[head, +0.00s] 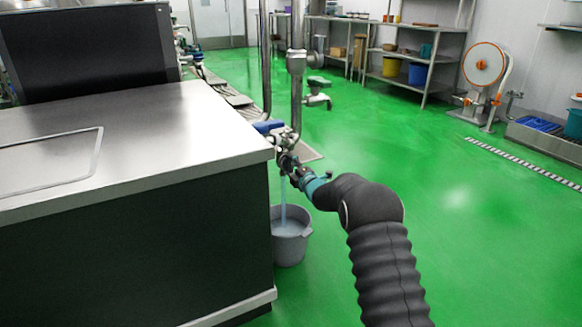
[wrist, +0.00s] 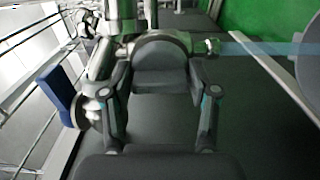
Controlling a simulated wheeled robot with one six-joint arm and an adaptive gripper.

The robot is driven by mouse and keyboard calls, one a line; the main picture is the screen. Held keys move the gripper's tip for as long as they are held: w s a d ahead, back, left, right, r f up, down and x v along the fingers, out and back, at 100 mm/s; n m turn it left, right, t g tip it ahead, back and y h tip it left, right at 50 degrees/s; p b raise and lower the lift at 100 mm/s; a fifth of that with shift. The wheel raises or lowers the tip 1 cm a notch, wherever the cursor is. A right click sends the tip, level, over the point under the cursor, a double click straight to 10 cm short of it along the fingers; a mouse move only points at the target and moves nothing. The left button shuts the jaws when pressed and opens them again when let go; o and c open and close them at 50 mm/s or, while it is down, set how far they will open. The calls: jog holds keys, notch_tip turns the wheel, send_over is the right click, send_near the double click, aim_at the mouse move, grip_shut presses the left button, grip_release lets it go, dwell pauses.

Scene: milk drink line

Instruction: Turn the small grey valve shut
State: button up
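The small grey valve is at the lower end of the steel pipework by the bench corner. In the wrist view a dark grey block with a curved metal rim, seemingly its handle (wrist: 160,78), lies between my fingers. My gripper (head: 291,165) reaches the pipe end in the head view and hides most of the valve there. In the wrist view my gripper (wrist: 160,62) has its fingers wide apart, one on each side of the handle. I cannot tell if they touch it. A pale blue stream (head: 283,200) falls into a grey bucket (head: 290,243); the stream also shows in the wrist view (wrist: 260,47).
A blue-handled valve (head: 268,127) sits just above on the same pipework, close to my gripper. The steel-topped bench (head: 130,130) stands directly left. Vertical pipes (head: 297,80) rise behind. Another tap (head: 317,98) is farther back.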

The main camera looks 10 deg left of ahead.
jog(key=shift+c, duration=0.6)
jog(key=shift+m, duration=0.3)
jog(key=m+b, duration=0.2)
jog(key=shift+f+m, duration=0.1)
jog(key=shift+m, duration=0.3)
jog(key=m, duration=1)
jog(key=shift+m+p, duration=0.7)
jog(key=shift+m, duration=1.5)
